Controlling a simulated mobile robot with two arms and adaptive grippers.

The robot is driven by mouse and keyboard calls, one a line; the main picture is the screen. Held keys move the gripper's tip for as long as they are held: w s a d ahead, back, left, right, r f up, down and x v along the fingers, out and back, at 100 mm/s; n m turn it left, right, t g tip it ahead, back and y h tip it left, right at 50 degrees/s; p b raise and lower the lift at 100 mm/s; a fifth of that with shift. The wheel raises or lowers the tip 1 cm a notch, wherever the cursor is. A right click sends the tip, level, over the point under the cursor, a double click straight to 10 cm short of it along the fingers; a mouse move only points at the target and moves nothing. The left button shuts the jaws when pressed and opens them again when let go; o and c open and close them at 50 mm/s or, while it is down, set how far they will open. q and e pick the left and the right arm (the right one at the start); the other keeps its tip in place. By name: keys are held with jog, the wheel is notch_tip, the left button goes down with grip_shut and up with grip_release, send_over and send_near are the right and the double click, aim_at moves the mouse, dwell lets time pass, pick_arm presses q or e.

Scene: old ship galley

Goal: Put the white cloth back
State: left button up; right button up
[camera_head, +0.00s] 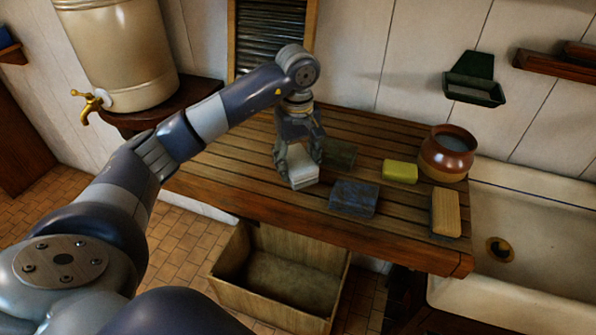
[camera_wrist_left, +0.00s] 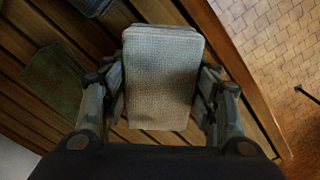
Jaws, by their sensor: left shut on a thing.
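The white cloth (camera_head: 302,172) is a small folded pad at the front left of the slatted wooden counter (camera_head: 240,155). My left gripper (camera_head: 299,165) points down over it and is shut on it, with a finger on each side. In the left wrist view the cloth (camera_wrist_left: 162,80) fills the space between the fingers of the gripper (camera_wrist_left: 160,100) and looks pale grey and woven. I cannot tell whether it touches the slats or hangs just above them. My right gripper is not in view.
A dark green cloth (camera_head: 340,153) lies close behind the gripper, and a dark blue cloth (camera_head: 354,197) lies to its right. A yellow-green block (camera_head: 400,171), a brush (camera_head: 445,212) and a brown pot (camera_head: 447,154) stand farther right, beside the sink (camera_head: 530,230). An open wooden crate (camera_head: 290,312) is below.

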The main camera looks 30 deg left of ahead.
aim_at(297, 160)
pick_arm(q)
notch_tip(297, 160, down, 3)
jog(key=shift+f+p, duration=0.15)
jog(key=shift+p, duration=0.55)
jog(key=shift+f, duration=0.6)
jog(key=o, duration=1.1)
jog(key=shift+r, duration=0.45)
notch_tip(297, 160, up, 6)
jog(key=b, duration=0.3)
jog(key=shift+r, duration=0.15)
notch_tip(297, 160, up, 4)
jog(key=shift+f, duration=0.1)
jog(key=shift+r, duration=0.65)
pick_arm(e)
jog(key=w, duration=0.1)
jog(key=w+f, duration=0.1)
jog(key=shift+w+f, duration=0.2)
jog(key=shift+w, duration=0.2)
